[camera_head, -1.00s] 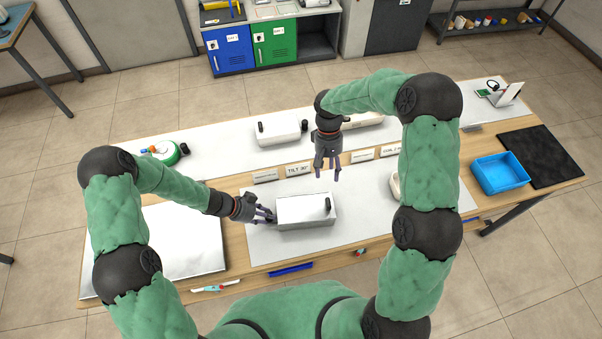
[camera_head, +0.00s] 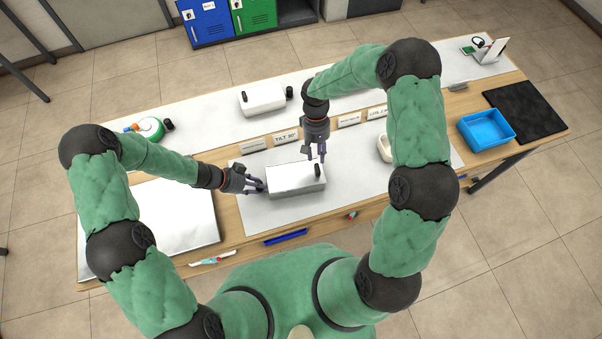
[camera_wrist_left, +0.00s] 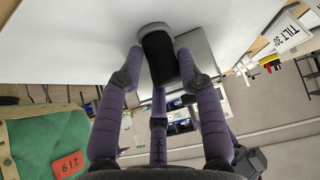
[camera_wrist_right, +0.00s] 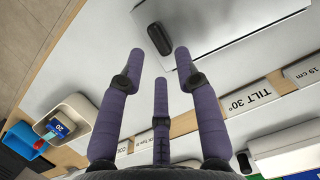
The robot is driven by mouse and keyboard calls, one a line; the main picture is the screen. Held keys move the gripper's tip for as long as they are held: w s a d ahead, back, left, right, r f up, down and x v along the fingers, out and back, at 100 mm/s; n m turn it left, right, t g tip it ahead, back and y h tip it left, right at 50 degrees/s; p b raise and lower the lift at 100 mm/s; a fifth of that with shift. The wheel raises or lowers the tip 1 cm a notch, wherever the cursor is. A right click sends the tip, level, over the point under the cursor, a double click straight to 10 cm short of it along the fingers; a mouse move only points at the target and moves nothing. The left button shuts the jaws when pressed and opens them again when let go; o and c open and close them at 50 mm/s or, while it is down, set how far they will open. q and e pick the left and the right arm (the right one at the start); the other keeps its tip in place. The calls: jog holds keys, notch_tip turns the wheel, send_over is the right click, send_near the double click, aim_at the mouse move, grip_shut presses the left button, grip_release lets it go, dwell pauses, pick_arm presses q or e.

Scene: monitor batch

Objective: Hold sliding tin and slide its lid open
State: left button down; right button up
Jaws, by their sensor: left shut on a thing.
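The sliding tin (camera_head: 290,183) is a pale grey box lying on the light mat. A black upright grip (camera_head: 318,170) stands on its lid near the right end. My left gripper (camera_head: 260,187) is at the tin's left end, shut on the black end handle (camera_wrist_left: 158,56). The tin's body (camera_wrist_left: 197,55) shows behind that handle in the left wrist view. My right gripper (camera_head: 317,157) is just above and behind the lid grip, with fingers apart and nothing between them. In the right wrist view the lid grip (camera_wrist_right: 159,39) lies ahead of the open fingers, apparently not touched.
Label cards, one reading TILT 30° (camera_head: 286,137), stand behind the tin. A white box (camera_head: 263,101) and a green round item (camera_head: 150,129) are farther back. A blue tray (camera_head: 487,131) and black mat (camera_head: 526,108) lie right. A blue bar (camera_head: 286,237) is at the front edge.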

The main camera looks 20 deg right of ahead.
aim_at(317, 167)
jog(key=shift+x, duration=3.1)
jog(key=shift+s+a, duration=0.1)
jog(key=c, duration=0.6)
grip_shut()
